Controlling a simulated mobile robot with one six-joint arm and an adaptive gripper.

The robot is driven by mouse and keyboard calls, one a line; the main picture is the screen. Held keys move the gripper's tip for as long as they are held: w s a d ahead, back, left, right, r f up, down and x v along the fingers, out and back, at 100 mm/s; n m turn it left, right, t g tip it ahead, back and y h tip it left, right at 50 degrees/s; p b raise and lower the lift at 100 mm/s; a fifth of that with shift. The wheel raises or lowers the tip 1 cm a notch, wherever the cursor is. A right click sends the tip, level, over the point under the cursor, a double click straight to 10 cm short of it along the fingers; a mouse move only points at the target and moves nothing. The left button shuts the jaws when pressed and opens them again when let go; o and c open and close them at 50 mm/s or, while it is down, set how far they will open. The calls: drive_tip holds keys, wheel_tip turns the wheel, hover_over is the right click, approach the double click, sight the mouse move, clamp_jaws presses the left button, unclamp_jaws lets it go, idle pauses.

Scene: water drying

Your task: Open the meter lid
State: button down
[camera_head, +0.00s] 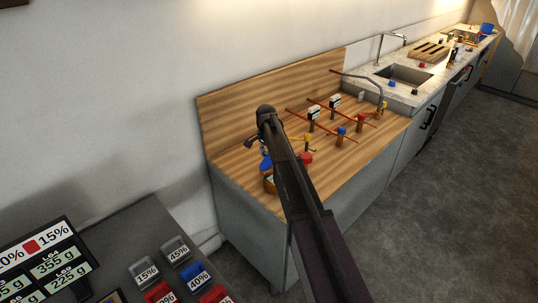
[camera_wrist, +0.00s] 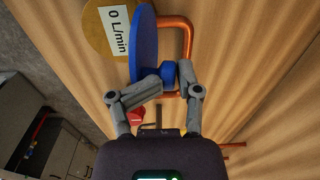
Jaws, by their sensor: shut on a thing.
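The meter (camera_wrist: 88,30) is a round brass-coloured body with a dial reading 0 L/min in the wrist view. Its blue lid (camera_wrist: 144,42) stands raised, seen nearly edge-on, so the dial shows. My gripper (camera_wrist: 172,78) is shut on the blue knob (camera_wrist: 170,70) at the lid's outer face, one finger on each side. In the head view the blue lid (camera_head: 265,163) stands upright above the meter (camera_head: 269,184) on the wooden counter, and my arm partly hides both.
A copper pipe (camera_wrist: 185,35) runs close beside the lid. Copper pipes with coloured valves (camera_head: 340,130) stand right of my arm on the wooden counter (camera_head: 225,145). A wooden backboard (camera_head: 270,85) rises behind. A sink (camera_head: 405,74) lies farther along.

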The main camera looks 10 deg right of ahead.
drive_tip(key=w+a, duration=0.1)
drive_tip(key=w+a+f+b, duration=0.1)
drive_tip(key=w, duration=0.1)
idle(0.6)
drive_tip(key=shift+w, duration=0.15)
